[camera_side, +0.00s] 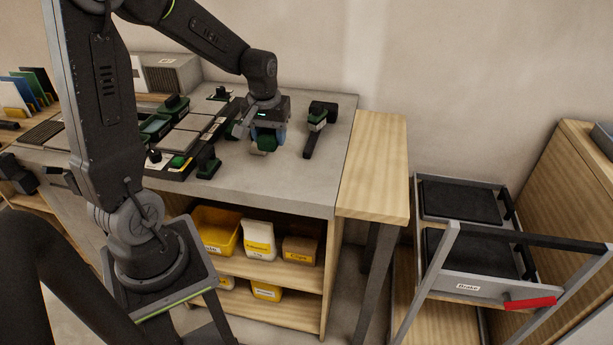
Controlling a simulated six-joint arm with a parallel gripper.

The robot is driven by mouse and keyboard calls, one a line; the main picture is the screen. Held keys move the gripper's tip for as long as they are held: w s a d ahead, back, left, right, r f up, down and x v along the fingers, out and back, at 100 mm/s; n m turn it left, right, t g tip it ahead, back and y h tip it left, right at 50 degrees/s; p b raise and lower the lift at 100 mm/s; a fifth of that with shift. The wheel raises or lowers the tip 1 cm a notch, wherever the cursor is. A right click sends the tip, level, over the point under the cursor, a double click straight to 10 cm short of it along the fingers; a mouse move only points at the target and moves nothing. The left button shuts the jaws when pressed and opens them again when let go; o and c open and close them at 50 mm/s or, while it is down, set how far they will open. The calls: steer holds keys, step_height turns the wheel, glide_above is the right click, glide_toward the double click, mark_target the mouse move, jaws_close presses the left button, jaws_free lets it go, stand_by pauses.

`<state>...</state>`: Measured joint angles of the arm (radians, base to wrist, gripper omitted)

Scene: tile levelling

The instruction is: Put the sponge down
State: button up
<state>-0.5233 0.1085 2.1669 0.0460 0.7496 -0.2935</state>
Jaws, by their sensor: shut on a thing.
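My gripper (266,131) is over the grey worktop (253,185), right of the tile rows, and points down. It is shut on a small green block, which I take to be the sponge (264,144). The sponge shows below the fingers, close to the worktop. I cannot tell whether it touches the surface. The gripper body hides its upper part.
A green and black hand tool (318,126) lies just right of my gripper. Tiles in a dark frame (187,138) and green clamps (208,162) are to the left. A wooden side top (376,165) adjoins on the right. The front right worktop is clear.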

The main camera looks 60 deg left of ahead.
glide_above(307, 182)
step_height(307, 182, down, 5)
steer(key=shift+s+d+f, duration=0.1)
steer(key=shift+f, duration=2.1)
steer(key=shift+f, duration=0.2)
steer(key=o, duration=0.9)
